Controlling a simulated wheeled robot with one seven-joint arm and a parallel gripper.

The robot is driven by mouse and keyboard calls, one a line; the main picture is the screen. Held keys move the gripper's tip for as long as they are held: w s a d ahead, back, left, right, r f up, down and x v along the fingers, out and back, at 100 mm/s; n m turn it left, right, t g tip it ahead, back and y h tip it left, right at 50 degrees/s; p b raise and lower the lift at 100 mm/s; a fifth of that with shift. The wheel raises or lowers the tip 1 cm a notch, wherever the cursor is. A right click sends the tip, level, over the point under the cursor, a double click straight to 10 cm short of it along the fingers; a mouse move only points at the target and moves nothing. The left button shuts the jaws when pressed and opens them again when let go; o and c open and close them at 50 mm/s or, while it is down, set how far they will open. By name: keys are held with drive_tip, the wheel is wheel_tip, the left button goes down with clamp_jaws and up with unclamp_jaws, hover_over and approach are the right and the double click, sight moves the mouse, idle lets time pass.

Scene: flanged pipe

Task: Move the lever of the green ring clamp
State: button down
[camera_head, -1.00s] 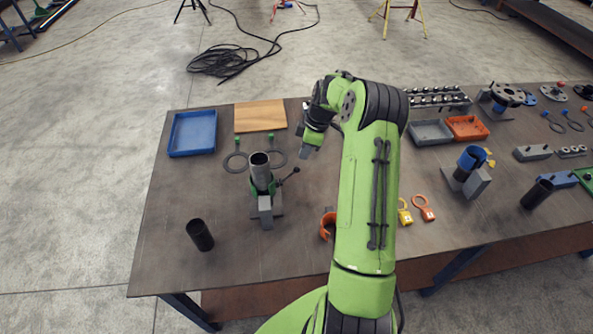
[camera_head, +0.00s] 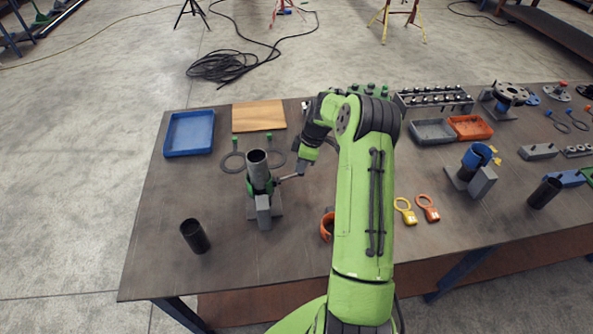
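The green ring clamp (camera_head: 249,188) sits around the lower part of an upright grey pipe (camera_head: 258,168), on a grey stand (camera_head: 264,212). Its thin dark lever (camera_head: 286,178) sticks out to the right, toward my gripper. My gripper (camera_head: 301,170) points down at the lever's outer end, whose knob is hidden or merged with the fingers. I cannot tell whether the fingers touch or hold the lever, nor whether they are open or shut.
A short black pipe (camera_head: 195,236) stands front left. A blue tray (camera_head: 190,134) and a wooden board (camera_head: 259,116) lie behind, with dark rings (camera_head: 233,163) near the stand. An orange ring clamp (camera_head: 327,226) lies beside my arm.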

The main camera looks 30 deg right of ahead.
drive_tip(key=b+x, duration=0.1)
drive_tip(key=x, duration=0.1)
drive_tip(key=shift+f, duration=0.4)
drive_tip(key=shift+r, duration=0.3)
drive_tip(key=shift+s+d+r, duration=0.3)
drive_tip(key=shift+s+d, duration=0.2)
drive_tip(key=shift+d, duration=0.1)
drive_tip(key=shift+s+d+r, duration=0.25)
drive_tip(key=shift+s+d, duration=0.25)
drive_tip(key=shift+d, duration=0.1)
drive_tip(key=p+v, duration=0.1)
drive_tip(key=v, duration=1.4)
drive_tip(key=shift+r, duration=0.4)
drive_tip(key=shift+s, duration=0.1)
